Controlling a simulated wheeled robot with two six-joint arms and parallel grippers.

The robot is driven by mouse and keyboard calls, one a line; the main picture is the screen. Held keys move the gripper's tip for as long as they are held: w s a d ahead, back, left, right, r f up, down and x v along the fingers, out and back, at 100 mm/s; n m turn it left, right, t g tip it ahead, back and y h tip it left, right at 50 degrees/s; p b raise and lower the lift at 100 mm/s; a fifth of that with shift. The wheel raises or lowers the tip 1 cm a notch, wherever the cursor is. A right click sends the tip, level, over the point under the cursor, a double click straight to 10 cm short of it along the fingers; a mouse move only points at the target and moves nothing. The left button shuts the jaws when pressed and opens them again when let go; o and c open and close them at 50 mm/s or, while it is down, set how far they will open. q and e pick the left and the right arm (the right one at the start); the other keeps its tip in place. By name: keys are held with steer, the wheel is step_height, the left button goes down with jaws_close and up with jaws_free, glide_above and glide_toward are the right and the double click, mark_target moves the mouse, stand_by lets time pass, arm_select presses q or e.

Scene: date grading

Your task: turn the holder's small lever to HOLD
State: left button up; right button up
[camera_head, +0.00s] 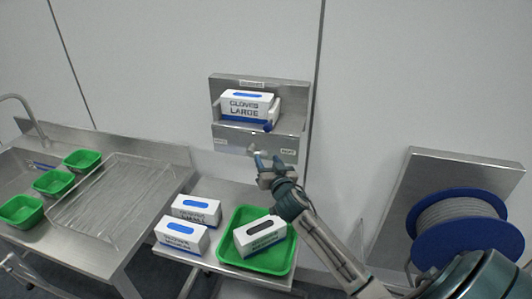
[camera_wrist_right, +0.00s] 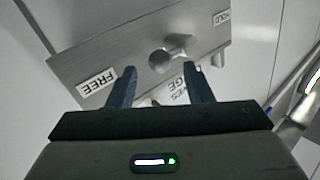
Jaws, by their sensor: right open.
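The metal holder (camera_head: 230,137) is fixed to the wall and has a glove box (camera_head: 245,103) marked GLOVES LARGE in it. My left gripper is out of view.
Below, a steel cart carries two glove boxes (camera_head: 197,210) and a green tray (camera_head: 228,248) holding another box. A steel sink bench with green bins (camera_head: 20,210) is at left. A blue cable reel (camera_head: 430,225) stands at right, near my right arm.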

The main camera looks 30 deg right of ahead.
steer(key=shift+p+x, duration=0.3)
steer(key=shift+x, duration=0.8)
steer(key=c, duration=0.9)
steer(key=shift+s, duration=0.1)
steer(key=shift+c, duration=0.3)
